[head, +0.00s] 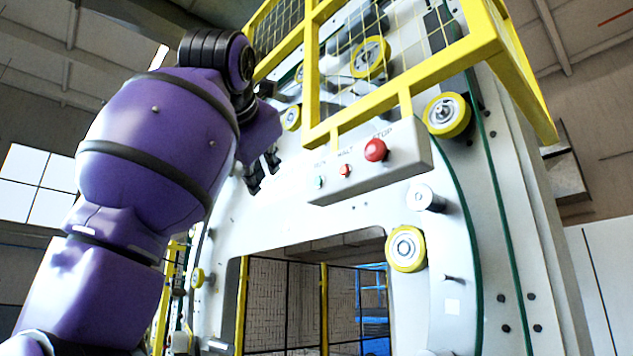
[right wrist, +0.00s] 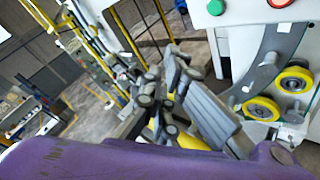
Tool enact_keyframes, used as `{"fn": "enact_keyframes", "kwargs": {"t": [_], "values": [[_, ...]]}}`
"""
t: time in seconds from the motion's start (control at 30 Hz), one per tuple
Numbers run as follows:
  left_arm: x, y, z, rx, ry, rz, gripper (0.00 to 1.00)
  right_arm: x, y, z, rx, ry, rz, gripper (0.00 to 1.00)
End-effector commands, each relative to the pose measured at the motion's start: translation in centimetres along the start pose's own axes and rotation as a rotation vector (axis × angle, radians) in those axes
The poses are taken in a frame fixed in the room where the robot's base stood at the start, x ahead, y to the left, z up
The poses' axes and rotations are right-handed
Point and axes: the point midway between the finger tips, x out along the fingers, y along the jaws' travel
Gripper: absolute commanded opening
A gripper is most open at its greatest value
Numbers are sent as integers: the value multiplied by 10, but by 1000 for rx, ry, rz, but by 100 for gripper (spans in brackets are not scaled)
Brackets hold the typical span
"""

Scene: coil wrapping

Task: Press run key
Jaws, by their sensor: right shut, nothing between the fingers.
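The control box (head: 390,170) is a pale panel under the yellow guard, labelled along its top edge. Its small green run key (head: 320,182) is at the left end, with a small red halt key (head: 345,170) beside it and a larger red stop button (head: 375,150) to the right. In the right wrist view the green key (right wrist: 216,7) shows at the top edge. My right gripper (head: 262,178) is shut and empty, to the left of the green key and apart from it. Its dark fingers also show in the right wrist view (right wrist: 160,108). My left gripper is out of view.
A yellow guard frame (head: 420,75) with mesh stands above the box. Yellow rollers (head: 405,249) stick out from the white machine face (head: 470,240). Below the box is an open archway with blue equipment (head: 376,300) behind it.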

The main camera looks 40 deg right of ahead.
Motion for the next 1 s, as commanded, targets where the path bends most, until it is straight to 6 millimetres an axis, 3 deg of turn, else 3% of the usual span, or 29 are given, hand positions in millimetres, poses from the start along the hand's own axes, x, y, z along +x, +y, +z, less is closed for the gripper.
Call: {"fn": "enact_keyframes", "kwargs": {"t": [0.5, 1.0], "values": [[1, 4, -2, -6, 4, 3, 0, 47, -35, 35, 2, -2, -1, 0], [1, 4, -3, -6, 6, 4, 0, 56, -41, 41, 0, -1, 0, 0]]}}
